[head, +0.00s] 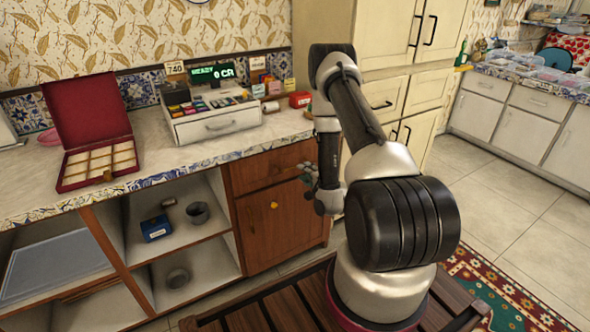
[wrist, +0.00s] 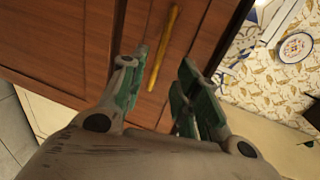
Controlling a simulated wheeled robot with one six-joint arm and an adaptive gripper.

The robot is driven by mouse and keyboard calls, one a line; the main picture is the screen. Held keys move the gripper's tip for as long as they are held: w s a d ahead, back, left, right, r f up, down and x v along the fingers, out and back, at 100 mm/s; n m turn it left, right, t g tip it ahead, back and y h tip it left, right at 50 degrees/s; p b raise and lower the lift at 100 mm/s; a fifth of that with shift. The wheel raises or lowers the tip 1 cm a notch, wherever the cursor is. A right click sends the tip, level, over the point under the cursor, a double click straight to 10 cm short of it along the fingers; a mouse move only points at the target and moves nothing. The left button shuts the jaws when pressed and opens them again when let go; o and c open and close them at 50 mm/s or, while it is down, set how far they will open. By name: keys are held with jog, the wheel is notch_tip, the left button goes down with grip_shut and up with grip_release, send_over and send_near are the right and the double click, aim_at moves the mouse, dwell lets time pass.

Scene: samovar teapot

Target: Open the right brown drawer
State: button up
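The right brown drawer (head: 262,172) is at the top of the wooden cabinet, under the counter, in the head view. It looks shut. Its front (wrist: 201,42) also fills part of the wrist view, with a long brass handle (wrist: 166,40). My gripper (head: 308,178) is in front of the drawer's right part, and hides some of it. In the wrist view my gripper (wrist: 163,62) is open, with its two green-padded fingers apart. The handle runs between the fingers in that view. I see no closed grip on it, and whether the fingers touch it cannot be told.
Below the drawer is a brown cabinet door (head: 285,228) with a yellow knob. Open shelves (head: 185,245) are to the left. A cash register (head: 213,118) and an open red box (head: 95,135) stand on the counter (head: 160,150). Tiled floor (head: 515,200) is free at right.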

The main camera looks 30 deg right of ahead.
jog(key=w, duration=0.2)
jog(key=w+f, duration=0.1)
jog(key=w, duration=0.4)
jog(key=shift+w+a+f, duration=0.15)
jog(key=shift+w+f, duration=0.1)
jog(key=shift+f, duration=0.1)
grip_shut()
